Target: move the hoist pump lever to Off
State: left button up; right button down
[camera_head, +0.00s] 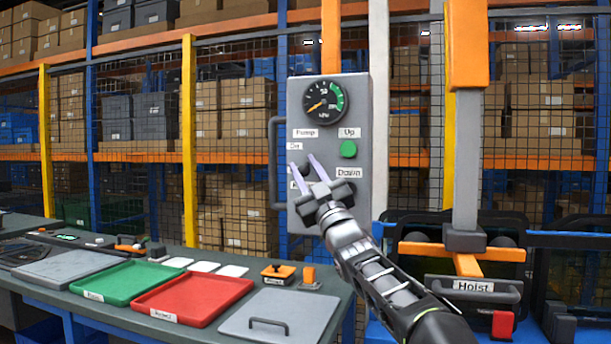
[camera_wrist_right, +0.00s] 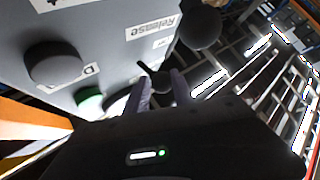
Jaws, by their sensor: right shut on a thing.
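The grey hoist control box (camera_head: 355,110) stands upright in the middle of the head view. Its pump lever is a small dark knob (camera_head: 304,168) below the Pump and On labels; a lower label is partly hidden by my fingers. My right gripper (camera_head: 302,163) reaches up to the box from the lower right. Its two pale fingers are closed around the lever's knob, one on each side. The right wrist view shows the dark knob (camera_wrist_right: 161,82) between the fingertips. The lever's exact setting is hard to read. My left gripper is not in view.
The box also carries a gauge (camera_head: 325,104), a green Up button (camera_head: 348,149) and a dark Down button partly behind my gripper. A bench with a green tray (camera_head: 115,283) and a red tray (camera_head: 193,299) lies left. An orange hoist frame (camera_head: 467,262) stands right.

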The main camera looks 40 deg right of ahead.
jog(key=shift+w+f, duration=0.2)
jog(key=shift+f, duration=0.2)
jog(key=c, duration=1)
grip_release()
jog(key=shift+d, duration=0.15)
jog(key=shift+c, duration=0.2)
jog(key=shift+r, duration=0.15)
jog(key=shift+s+f+b, duration=0.3)
jog(key=shift+s, duration=0.1)
jog(key=b+v, duration=0.2)
jog(key=v, duration=0.4)
jog(key=shift+s+f, duration=0.3)
